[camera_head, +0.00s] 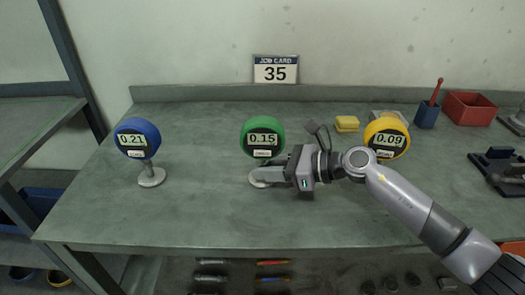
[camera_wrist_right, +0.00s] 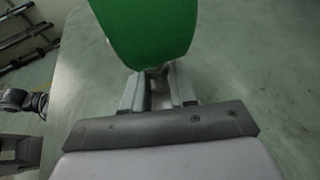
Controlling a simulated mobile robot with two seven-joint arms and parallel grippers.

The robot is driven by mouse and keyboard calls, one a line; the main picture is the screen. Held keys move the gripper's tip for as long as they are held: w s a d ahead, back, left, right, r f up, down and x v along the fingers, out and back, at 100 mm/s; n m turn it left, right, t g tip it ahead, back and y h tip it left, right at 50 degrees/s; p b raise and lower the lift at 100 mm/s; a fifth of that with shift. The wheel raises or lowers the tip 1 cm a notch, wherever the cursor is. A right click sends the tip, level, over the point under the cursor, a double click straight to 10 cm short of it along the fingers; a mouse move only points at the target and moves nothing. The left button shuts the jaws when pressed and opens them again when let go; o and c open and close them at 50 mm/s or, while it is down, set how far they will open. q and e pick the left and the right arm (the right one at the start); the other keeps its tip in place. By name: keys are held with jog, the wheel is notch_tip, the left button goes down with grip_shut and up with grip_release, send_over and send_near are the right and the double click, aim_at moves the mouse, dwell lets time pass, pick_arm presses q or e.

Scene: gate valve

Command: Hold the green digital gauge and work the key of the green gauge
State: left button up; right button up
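The green gauge (camera_head: 262,139) stands upright at the middle of the table, its display reading 0.15. My right gripper (camera_head: 264,174) is low at its stem, just under the dial, coming from the right. In the right wrist view the back of the green gauge (camera_wrist_right: 150,30) fills the top, and the fingers of my right gripper (camera_wrist_right: 158,92) lie on either side of the stem. I cannot tell whether they press on it. The round foot is partly hidden by the gripper. No separate key can be made out on the gauge. My left gripper is not in view.
A blue gauge (camera_head: 138,138) reading 0.21 stands at left, and a yellow gauge (camera_head: 387,136) reading 0.09 stands at right behind my arm. A yellow block (camera_head: 347,124), a blue holder (camera_head: 427,115) and a red bin (camera_head: 470,107) are at the back right. The table between blue and green is clear.

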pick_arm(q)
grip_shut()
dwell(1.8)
